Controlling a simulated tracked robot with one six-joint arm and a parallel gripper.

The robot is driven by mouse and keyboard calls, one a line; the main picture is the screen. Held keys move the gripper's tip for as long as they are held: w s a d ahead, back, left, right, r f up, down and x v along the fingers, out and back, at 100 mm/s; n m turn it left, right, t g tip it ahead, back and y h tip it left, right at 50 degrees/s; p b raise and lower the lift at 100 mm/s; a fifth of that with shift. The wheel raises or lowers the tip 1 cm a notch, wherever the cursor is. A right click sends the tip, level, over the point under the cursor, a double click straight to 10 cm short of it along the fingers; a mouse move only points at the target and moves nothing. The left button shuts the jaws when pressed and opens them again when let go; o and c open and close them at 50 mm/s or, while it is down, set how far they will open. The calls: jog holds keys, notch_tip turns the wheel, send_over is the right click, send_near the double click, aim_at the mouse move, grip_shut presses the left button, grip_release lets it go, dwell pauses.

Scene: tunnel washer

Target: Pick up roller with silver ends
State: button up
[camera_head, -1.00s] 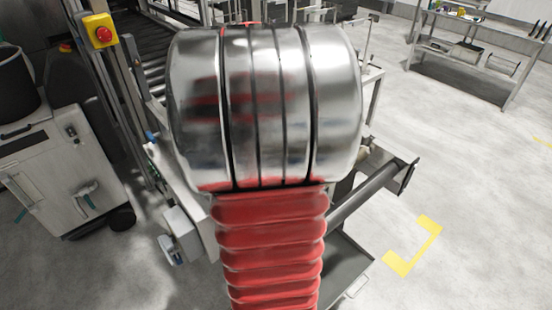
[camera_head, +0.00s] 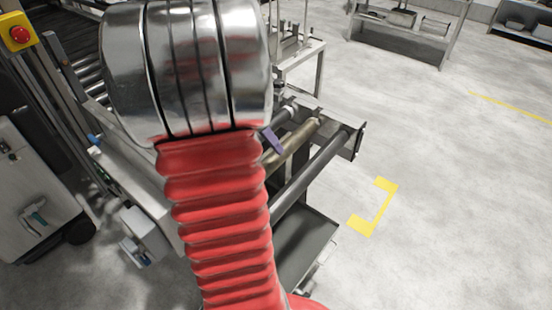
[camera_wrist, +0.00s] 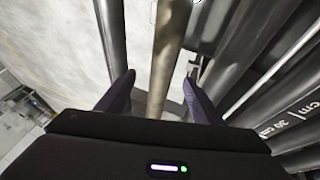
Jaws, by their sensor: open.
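Several rollers lie side by side on a rack right of my arm in the head view. One is dark grey (camera_head: 312,168), one is tan-brown (camera_head: 296,140), and one with a pale end (camera_head: 284,112) is partly hidden by my arm. I cannot tell for sure which has silver ends. In the wrist view my gripper (camera_wrist: 160,82) is open, its dark purple fingers on either side of the tan roller (camera_wrist: 168,50). The dark grey roller (camera_wrist: 112,35) runs beside the left finger. No contact can be made out. One purple finger also shows in the head view (camera_head: 273,141).
The rack's end plate (camera_head: 354,142) stands at the right, with a grey tray (camera_head: 308,245) below. More grey bars (camera_wrist: 240,50) crowd the right of the wrist view. A bench (camera_head: 410,30) stands at the back. Floor to the right is clear.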

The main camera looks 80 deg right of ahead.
aim_at(272, 154)
jog(key=shift+x, duration=0.85)
jog(key=shift+w+x, duration=0.15)
jog(key=shift+x, duration=1.15)
jog(key=shift+w+x, duration=0.15)
jog(key=shift+x, duration=1.15)
jog(key=shift+f, duration=0.1)
grip_shut()
